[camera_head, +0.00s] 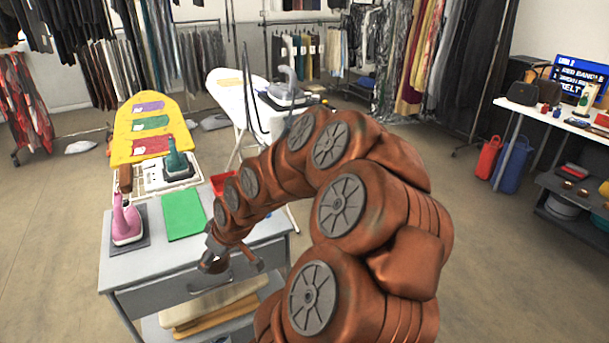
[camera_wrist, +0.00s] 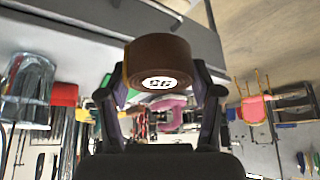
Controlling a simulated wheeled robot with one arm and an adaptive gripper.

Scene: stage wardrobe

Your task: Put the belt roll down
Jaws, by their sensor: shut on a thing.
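The belt roll (camera_wrist: 158,60) is a brown cylinder with a white oval number label, seen in the wrist view between the two fingers. My gripper (camera_wrist: 160,90) is shut on it, one finger on each side. In the head view my gripper (camera_head: 215,262) is at the front edge of the grey table (camera_head: 150,262). Whether the roll touches any surface is not clear.
The table holds a pink iron (camera_head: 126,218) on a dark pad, a green mat (camera_head: 183,214) and a teal iron (camera_head: 177,160) at the back. A red tray (camera_head: 222,183) is partly behind my arm.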

